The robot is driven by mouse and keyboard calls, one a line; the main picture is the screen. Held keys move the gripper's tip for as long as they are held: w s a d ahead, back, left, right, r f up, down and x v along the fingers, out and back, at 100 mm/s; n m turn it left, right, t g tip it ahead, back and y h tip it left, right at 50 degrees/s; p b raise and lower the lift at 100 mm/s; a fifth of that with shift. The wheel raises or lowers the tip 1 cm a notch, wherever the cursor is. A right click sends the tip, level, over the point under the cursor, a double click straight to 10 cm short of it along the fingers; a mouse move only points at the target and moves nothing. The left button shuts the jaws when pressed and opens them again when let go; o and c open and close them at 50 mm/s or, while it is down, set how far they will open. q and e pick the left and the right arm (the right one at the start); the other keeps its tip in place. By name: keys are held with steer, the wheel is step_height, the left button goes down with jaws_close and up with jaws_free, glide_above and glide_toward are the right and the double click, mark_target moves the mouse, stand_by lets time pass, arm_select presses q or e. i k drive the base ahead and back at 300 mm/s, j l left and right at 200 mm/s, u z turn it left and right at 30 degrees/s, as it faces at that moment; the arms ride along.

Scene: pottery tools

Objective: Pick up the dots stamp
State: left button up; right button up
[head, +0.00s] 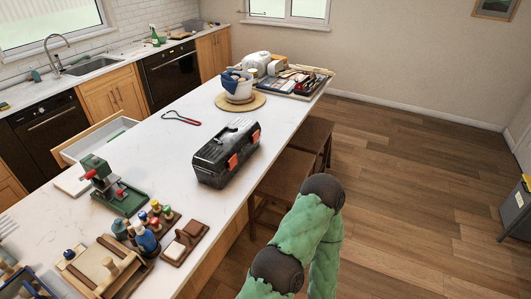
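I cannot single out the dots stamp in the head view. Small wooden-handled pieces lie in and around a wooden tray (78,283) at the bottom left of the white counter, too small to read any pattern. A small brown wooden tray (198,240) with pale pieces sits to its right. One of my arms, with a green sleeve and dark joints, rises at the bottom centre, off the counter's right edge. Its gripper is out of the picture, and my other gripper is not seen either.
Several small coloured bottles (148,241), a green and red device (117,190) and a black toolbox (226,153) stand on the counter (168,150). A white bowl (238,90) and a filled tray are at the far end. Brown stools (283,172) stand beside the counter.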

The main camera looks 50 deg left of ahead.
mark_target(154, 221)
steer(key=i+u, duration=0.1)
steer(key=u, duration=0.35)
steer(key=i+u, duration=0.15)
steer(key=u, duration=0.25)
steer(key=i+l+u, duration=0.1)
steer(key=u, duration=0.35)
steer(key=l+u, duration=0.15)
steer(key=u, duration=0.25)
steer(key=i+l, duration=0.05)
